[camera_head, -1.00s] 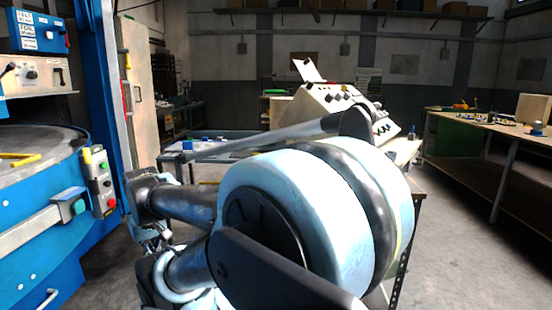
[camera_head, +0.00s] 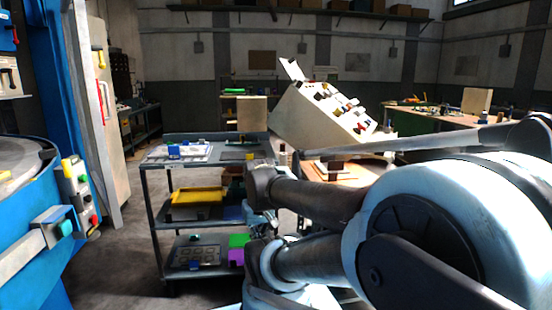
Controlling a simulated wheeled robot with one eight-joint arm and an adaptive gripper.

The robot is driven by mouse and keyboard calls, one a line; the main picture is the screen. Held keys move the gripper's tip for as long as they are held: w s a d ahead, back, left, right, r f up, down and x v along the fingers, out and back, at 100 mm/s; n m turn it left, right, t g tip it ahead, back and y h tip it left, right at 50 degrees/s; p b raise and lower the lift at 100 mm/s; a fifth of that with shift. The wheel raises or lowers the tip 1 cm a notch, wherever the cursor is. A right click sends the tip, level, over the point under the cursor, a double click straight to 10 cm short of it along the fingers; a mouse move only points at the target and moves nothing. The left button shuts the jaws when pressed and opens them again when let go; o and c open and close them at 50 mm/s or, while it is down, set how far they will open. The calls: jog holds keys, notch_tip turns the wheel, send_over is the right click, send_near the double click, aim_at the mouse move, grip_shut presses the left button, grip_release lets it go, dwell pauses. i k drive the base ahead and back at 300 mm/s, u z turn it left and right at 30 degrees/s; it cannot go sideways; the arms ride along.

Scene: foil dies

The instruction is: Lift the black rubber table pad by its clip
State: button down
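I cannot make out the black rubber table pad or its clip for certain. A grey three-level cart (camera_head: 151,215) stands left of centre, with flat pieces on its shelves. Some of these are dark, but too small to identify. My arm crosses the right half and hides part of the cart's right side and the wooden-topped surface behind. My gripper (camera_head: 270,222) seems to be among the folded arm links by the cart's right side. Its fingers do not show clearly, and I see nothing held.
A yellow tray (camera_head: 197,195) is on the cart's middle shelf; green (camera_head: 239,240) and purple (camera_head: 236,257) pieces are below. A blue machine (camera_head: 30,270) stands at left, a sloped control console (camera_head: 315,115) behind. Floor between machine and cart is clear.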

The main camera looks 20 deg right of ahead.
aim_at(243, 153)
jog(key=u, duration=0.8)
jog(key=i, duration=1.8)
jog(key=z, duration=1.9)
